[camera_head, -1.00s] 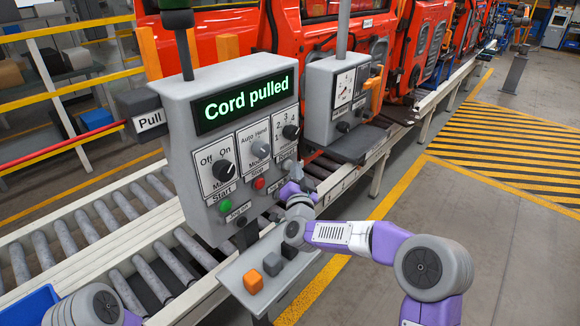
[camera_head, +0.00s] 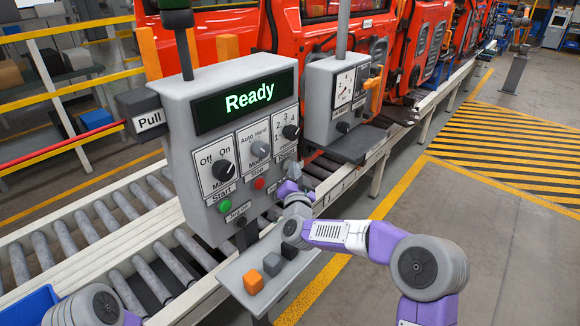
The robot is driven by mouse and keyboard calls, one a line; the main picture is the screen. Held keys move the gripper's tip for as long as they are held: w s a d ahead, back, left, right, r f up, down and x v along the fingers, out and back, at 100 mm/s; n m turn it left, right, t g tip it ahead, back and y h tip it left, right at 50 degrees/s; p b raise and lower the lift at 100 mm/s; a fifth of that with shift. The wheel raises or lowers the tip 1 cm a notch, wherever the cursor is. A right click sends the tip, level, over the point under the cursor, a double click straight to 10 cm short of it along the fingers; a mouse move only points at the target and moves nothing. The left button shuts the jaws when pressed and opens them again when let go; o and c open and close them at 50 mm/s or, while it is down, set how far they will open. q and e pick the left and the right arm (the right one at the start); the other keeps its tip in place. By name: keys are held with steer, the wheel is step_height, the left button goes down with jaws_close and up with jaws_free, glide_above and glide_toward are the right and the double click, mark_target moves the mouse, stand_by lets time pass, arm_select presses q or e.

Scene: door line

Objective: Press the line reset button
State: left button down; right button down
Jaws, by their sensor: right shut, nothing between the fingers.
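The grey control box (camera_head: 205,110) stands at centre left, and its display (camera_head: 245,101) reads "Ready" in green. Its face carries a green Start button (camera_head: 225,207), a red Stop button (camera_head: 260,184) and several knobs. My right gripper (camera_head: 290,170) is shut at the right part of the box face, beside the label that seems to read "Reset".
A tray (camera_head: 285,276) with small orange, grey and black blocks juts out below the box. A second grey box (camera_head: 323,100) with a gauge stands behind to the right. A roller conveyor (camera_head: 90,235) runs behind.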

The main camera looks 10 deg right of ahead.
steer(key=shift+s+d, duration=0.1)
steer(key=shift+s+d+b, duration=0.5)
steer(key=shift+s+b, duration=0.1)
steer(key=shift+s, duration=0.1)
steer(key=shift+s+d+b, duration=0.7)
steer(key=shift+s+d, duration=0.1)
steer(key=shift+s, duration=0.2)
steer(key=shift+s+d+b, duration=0.7)
steer(key=shift+s+d, duration=0.05)
steer(key=shift+s, duration=0.2)
